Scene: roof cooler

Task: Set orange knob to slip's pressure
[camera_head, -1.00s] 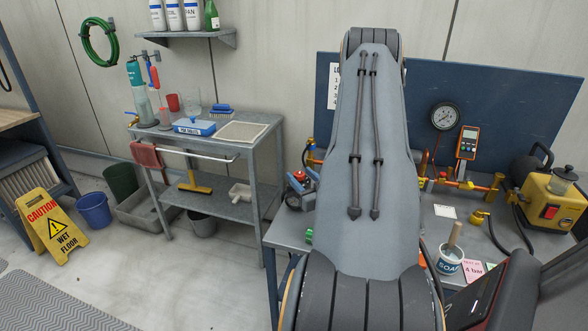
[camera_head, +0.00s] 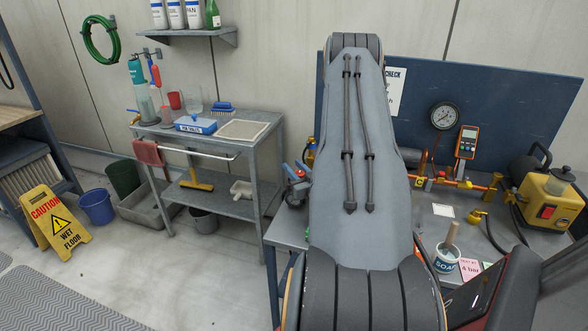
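A pink slip (camera_head: 468,270) with dark writing lies on the right workbench beside the soap pot; its text is too small to read in full. A round pressure gauge (camera_head: 444,116) is mounted on the blue back panel. Orange and brass pipe fittings (camera_head: 450,182) run along the bench below it, partly hidden by my arm. An orange handheld meter (camera_head: 466,142) hangs right of the gauge. I cannot tell which part is the orange knob. My gripper is not in view; my arm fills the middle of the picture.
A yellow pump unit (camera_head: 546,200) stands at the right of the bench. A white soap pot (camera_head: 446,258) with a brush stands near the front. A grey cart (camera_head: 262,190) is to the left, and a yellow wet-floor sign (camera_head: 54,216) stands on the floor. A white card (camera_head: 443,210) lies on the bench.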

